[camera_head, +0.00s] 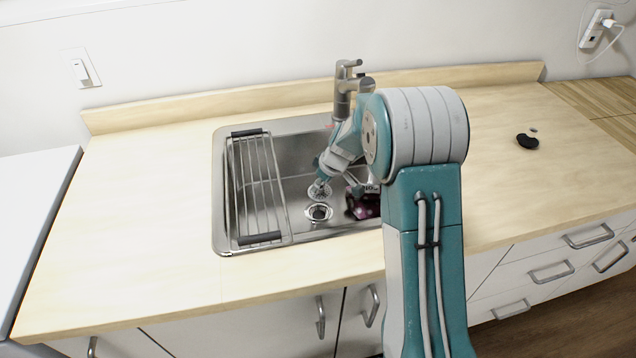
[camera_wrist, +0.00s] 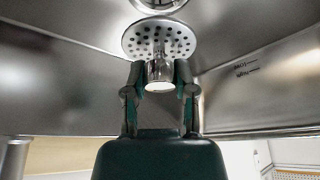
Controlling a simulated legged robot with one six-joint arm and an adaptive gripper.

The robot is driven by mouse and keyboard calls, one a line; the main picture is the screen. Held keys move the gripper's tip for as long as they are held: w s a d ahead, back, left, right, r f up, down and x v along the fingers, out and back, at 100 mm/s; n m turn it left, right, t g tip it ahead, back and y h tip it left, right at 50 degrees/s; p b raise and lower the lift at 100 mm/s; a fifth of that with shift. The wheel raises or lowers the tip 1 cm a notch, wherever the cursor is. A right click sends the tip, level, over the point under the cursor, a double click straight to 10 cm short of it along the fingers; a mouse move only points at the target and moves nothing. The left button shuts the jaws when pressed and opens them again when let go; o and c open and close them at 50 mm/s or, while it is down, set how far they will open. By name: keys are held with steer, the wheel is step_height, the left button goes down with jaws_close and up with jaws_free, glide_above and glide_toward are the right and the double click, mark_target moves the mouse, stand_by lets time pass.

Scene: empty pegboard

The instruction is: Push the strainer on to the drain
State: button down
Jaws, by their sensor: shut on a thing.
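The strainer (camera_wrist: 160,42) is a round perforated metal disc with a short silver knob, seen large in the wrist view. My gripper (camera_wrist: 160,80) is shut on the knob, one finger on each side. In the head view the strainer (camera_head: 319,191) shows small inside the sink, at the end of my gripper (camera_head: 322,181). The drain (camera_head: 318,212) is a round metal ring in the sink floor, just in front of the strainer in the head view. Part of the drain (camera_wrist: 158,4) shows at the top edge of the wrist view, beside the strainer and not under it.
The steel sink (camera_head: 217,200) has a wire rack (camera_head: 258,190) across its left side. A dark purple object (camera_head: 362,204) lies in the sink right of the drain, partly behind my arm. The faucet (camera_head: 343,90) stands behind the sink. The counter left of the sink is clear.

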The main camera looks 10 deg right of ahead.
mark_target(322, 193)
steer(key=shift+d+f, duration=0.1)
steer(key=shift+d, duration=0.1)
steer(key=shift+a+f, duration=0.3)
steer(key=shift+f, duration=0.35)
steer(key=shift+a+f, duration=0.25)
steer(key=shift+f, duration=0.35)
steer(key=shift+d+f, duration=0.2)
steer(key=shift+f, duration=0.55)
steer(key=shift+d+f, duration=0.15)
steer(key=shift+f, duration=0.55)
steer(key=shift+a+f, duration=0.1)
steer(key=shift+f, duration=0.05)
steer(key=shift+a, duration=0.1)
steer(key=shift+f, duration=1.15)
steer(key=shift+c, duration=1.7)
jaws_free()
